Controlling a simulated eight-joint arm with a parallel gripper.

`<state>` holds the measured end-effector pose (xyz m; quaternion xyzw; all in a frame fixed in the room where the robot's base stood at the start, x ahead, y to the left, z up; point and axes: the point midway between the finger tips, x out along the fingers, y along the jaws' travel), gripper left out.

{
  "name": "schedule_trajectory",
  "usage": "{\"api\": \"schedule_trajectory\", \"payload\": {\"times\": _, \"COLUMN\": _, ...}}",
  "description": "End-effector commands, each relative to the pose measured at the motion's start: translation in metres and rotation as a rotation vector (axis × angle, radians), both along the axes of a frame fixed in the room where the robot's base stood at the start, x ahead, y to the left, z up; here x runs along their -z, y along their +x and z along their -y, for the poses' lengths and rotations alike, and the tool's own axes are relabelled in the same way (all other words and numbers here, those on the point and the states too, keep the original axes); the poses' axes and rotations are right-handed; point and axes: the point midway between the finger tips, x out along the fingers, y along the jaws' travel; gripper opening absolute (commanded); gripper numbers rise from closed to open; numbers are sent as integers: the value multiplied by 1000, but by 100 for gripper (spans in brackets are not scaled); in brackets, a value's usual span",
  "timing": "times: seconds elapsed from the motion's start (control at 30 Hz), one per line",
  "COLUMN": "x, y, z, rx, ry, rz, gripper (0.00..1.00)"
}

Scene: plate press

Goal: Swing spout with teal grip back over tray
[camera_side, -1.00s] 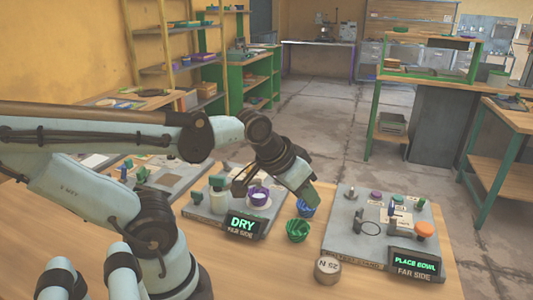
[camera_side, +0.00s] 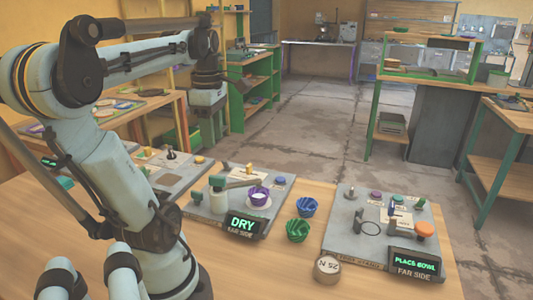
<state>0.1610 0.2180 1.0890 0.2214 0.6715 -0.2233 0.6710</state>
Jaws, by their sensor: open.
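On the grey station with the DRY sign (camera_side: 242,224), a pale upright post (camera_side: 218,202) carries a teal-green grip (camera_side: 218,183). A grey spout arm (camera_side: 241,184) reaches right from it, toward the purple-rimmed bowl (camera_side: 259,197). At this size I cannot tell whether its tip is over the bowl or behind it. My gripper (camera_side: 236,79) is open and empty, high above and behind the station, touching nothing there.
A blue bowl (camera_side: 307,207) and a green bowl (camera_side: 297,230) stand between the DRY station and the right-hand station with the PLACE BOWL sign (camera_side: 415,261). A round weight (camera_side: 327,268) sits at the front. My arm covers part of the left side.

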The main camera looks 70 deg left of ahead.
Motion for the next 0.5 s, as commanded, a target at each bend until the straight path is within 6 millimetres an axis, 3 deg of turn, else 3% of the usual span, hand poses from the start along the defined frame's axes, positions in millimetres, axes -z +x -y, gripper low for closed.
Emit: {"api": "schedule_trajectory", "payload": {"times": 0.5, "x": 72, "y": 1, "z": 0, "rx": 6, "ry": 2, "rz": 2, "gripper": 40}}
